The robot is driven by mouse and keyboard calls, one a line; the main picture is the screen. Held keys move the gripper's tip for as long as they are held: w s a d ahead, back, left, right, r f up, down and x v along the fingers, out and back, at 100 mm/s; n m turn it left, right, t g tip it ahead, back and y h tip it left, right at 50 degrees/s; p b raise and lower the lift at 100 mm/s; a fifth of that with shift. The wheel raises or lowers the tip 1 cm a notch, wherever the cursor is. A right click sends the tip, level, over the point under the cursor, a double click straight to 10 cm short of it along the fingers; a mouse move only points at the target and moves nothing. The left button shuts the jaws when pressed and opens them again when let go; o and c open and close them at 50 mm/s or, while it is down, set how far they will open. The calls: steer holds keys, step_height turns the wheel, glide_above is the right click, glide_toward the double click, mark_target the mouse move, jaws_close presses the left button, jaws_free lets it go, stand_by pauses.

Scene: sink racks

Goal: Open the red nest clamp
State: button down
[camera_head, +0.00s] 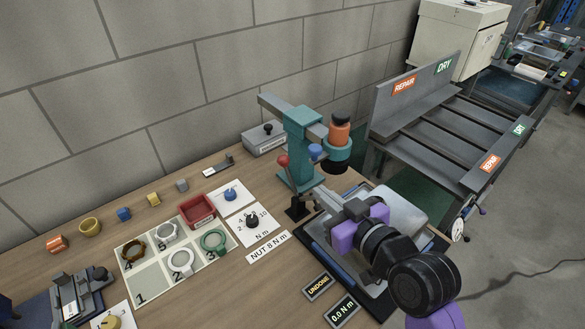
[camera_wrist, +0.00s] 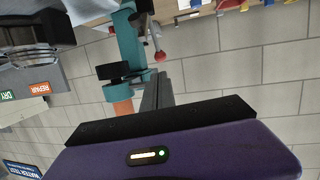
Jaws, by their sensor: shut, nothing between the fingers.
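The red nest clamp shows as a lever with a red ball knob (camera_head: 283,160) standing up from a dark base (camera_head: 297,209), beside the teal press (camera_head: 301,145). In the wrist view the red knob (camera_wrist: 160,57) is just beyond my fingertips. My gripper (camera_head: 322,195) reaches in from the right, close to the clamp's lever. In the wrist view its fingers (camera_wrist: 160,82) are together with nothing between them. I cannot tell whether they touch the lever. My purple wrist and arm hide part of the dark tray behind them.
A parts board (camera_head: 147,286) with ring parts lies left on the bench, with a red bin (camera_head: 197,211) behind it. An UNDONE sign (camera_head: 318,287) and a 0.0 N m readout (camera_head: 342,311) are in front. A grey rack (camera_head: 450,120) stands at right.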

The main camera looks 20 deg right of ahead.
mark_target(286, 164)
steer(key=p+x, duration=0.2)
steer(key=x, duration=1.1)
steer(key=shift+w+a, duration=0.1)
steer(key=shift+w, duration=0.1)
steer(key=shift+w+a+f+b, duration=0.15)
steer(key=shift+w+b, duration=0.3)
steer(key=shift+w, duration=0.2)
